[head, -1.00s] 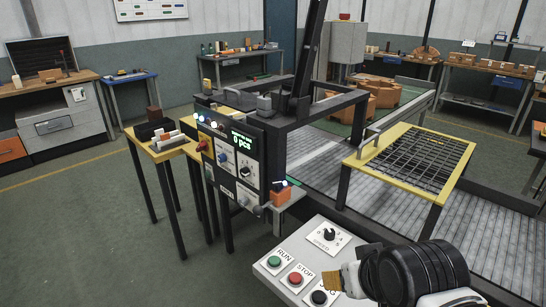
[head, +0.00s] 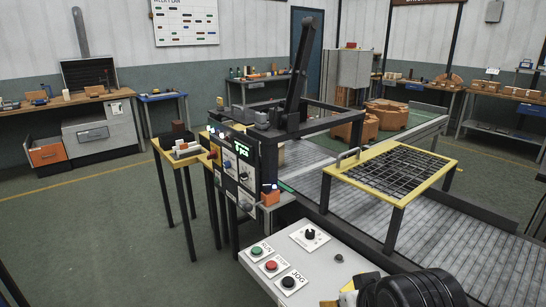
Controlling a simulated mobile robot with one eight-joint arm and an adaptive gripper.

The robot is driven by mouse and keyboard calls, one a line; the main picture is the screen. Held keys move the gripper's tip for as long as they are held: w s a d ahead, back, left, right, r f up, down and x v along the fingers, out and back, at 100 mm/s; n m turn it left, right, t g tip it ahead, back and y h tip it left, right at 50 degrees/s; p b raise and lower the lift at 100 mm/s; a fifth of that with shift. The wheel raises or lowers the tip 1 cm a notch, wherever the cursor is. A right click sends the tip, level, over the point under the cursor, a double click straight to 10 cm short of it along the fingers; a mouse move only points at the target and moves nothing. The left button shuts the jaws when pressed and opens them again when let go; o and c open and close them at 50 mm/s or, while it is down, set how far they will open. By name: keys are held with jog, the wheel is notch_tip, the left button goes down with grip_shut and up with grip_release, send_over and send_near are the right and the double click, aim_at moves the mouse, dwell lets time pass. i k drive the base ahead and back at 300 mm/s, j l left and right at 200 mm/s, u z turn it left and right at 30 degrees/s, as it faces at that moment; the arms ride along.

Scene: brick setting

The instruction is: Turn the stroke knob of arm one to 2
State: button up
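A dark control panel (head: 235,170) with a lit green display (head: 244,148) stands on the machine at left of centre. It carries several small knobs, among them one on a white plate (head: 227,165) and one to its right (head: 243,178). Their labels and pointer positions are too small to read, so I cannot tell which is the stroke knob of arm one. My gripper (head: 340,297) is at the bottom edge, partly cut off, beside the front console and well apart from the panel. Its fingers are not clear enough to tell open from shut.
The sloping console (head: 325,270) in front has a black dial (head: 310,234) and green, red and black buttons. An orange box (head: 270,196) sits by the panel's lower right. A yellow-framed grid guard (head: 395,172) stands over the conveyor. Floor at left is clear.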

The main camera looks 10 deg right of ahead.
aim_at(243, 176)
jog(key=u, duration=0.45)
jog(key=i+j+u, duration=0.15)
jog(key=i+u, duration=0.15)
jog(key=i, duration=0.25)
jog(key=i+u, duration=0.3)
jog(key=i, duration=1.75)
jog(key=i+j, duration=0.1)
jog(key=i, duration=1.4)
jog(key=i+j, duration=0.1)
jog(key=i, duration=1.4)
jog(key=i+z, duration=0.1)
jog(key=z, duration=0.35)
jog(key=i+z, duration=0.1)
jog(key=z, duration=0.35)
jog(key=i+z, duration=0.1)
jog(key=z, duration=0.35)
jog(key=j+z, duration=0.15)
jog(key=z, duration=0.3)
jog(key=i+j+z, duration=0.1)
jog(key=z, duration=2.65)
